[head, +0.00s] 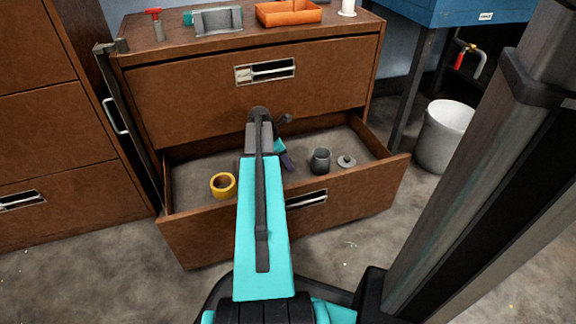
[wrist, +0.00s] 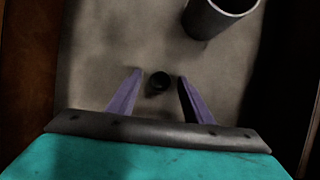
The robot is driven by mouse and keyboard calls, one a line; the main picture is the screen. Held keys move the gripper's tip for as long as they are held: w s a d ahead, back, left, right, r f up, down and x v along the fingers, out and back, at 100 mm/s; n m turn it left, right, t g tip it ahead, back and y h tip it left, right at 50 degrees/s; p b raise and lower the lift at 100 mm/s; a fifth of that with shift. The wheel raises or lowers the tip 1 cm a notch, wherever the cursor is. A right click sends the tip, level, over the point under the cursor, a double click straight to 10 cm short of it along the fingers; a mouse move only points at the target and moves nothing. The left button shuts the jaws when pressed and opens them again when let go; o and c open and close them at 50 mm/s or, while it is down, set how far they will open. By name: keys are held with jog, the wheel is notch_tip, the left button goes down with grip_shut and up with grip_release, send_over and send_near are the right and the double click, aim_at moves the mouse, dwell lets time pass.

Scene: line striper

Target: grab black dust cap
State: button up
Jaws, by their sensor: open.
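The black dust cap (wrist: 158,82) is a small dark round piece on the drawer floor in the wrist view. My gripper (wrist: 158,75) is open, with one purple finger on each side of the cap in that picture. I cannot tell how far above the cap the fingertips are. In the head view my gripper (head: 284,160) is low inside the open bottom drawer (head: 290,215), partly hidden behind my arm. The cap is not visible there.
In the drawer, a grey cup (head: 320,161) and a grey lidded piece (head: 346,161) stand right of my gripper, and a yellow ring-shaped piece (head: 223,185) lies left. The cup (wrist: 220,14) shows close ahead in the wrist view. Drawer walls bound both sides.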

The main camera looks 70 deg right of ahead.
jog(key=c, duration=1.1)
jog(key=shift+r, duration=0.1)
notch_tip(320, 180, up, 10)
jog(key=p, duration=0.5)
